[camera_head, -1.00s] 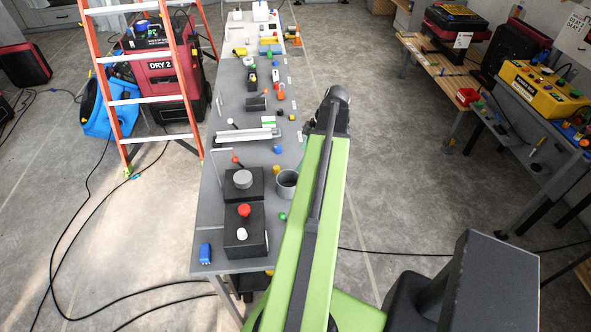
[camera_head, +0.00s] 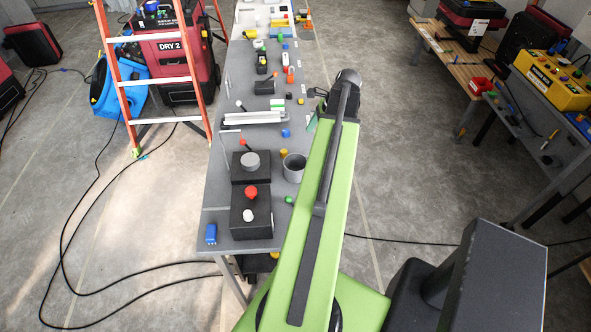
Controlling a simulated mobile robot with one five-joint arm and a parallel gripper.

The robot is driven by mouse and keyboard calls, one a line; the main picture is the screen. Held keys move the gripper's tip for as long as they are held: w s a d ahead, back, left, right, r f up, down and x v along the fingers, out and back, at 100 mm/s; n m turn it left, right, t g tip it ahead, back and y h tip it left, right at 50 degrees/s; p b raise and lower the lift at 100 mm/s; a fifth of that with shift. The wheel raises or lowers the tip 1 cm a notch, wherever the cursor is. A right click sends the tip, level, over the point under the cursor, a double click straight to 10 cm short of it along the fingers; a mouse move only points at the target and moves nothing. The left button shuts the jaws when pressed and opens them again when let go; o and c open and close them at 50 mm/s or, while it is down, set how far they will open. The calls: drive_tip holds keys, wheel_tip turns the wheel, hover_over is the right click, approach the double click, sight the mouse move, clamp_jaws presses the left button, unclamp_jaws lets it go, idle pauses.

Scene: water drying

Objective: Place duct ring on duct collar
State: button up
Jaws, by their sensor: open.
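A grey, open-topped round cylinder (camera_head: 293,175) stands on the right side of the long grey table; it looks like the duct collar. I cannot pick out a separate duct ring for sure. My gripper (camera_head: 317,93) shows only in part at the far end of my green arm, past the table's right edge. It is open, and I see nothing held in it. It is well beyond the cylinder, and my dark wrist hides part of it.
The table (camera_head: 218,190) holds black boxes with knobs (camera_head: 250,218), a blue block (camera_head: 211,233), a pale rail (camera_head: 254,118) and several small coloured parts. An orange ladder (camera_head: 160,83) stands left. A workbench (camera_head: 445,62) stands right. Floor between is clear.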

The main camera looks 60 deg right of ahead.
drive_tip(key=b, duration=1.1)
approach(293, 169)
drive_tip(key=a, duration=0.2)
drive_tip(key=a+f, duration=0.1)
drive_tip(key=shift+s, duration=0.35)
drive_tip(key=shift+w+a+f, duration=0.15)
drive_tip(key=shift+f, duration=0.15)
drive_tip(key=b+x, duration=0.5)
drive_tip(key=shift+w+a, duration=0.1)
drive_tip(key=shift+w, duration=0.15)
drive_tip(key=shift+r, duration=0.2)
drive_tip(key=c, duration=1.4)
drive_tip(key=r+p, duration=0.5)
drive_tip(key=shift+s+r+p, duration=0.2)
drive_tip(key=shift+s+p, duration=0.05)
drive_tip(key=shift+p, duration=0.05)
drive_tip(key=s+d+r+p, duration=0.1)
drive_tip(key=s+r+p, duration=0.4)
drive_tip(key=s, duration=0.6)
drive_tip(key=shift+r+p, duration=0.3)
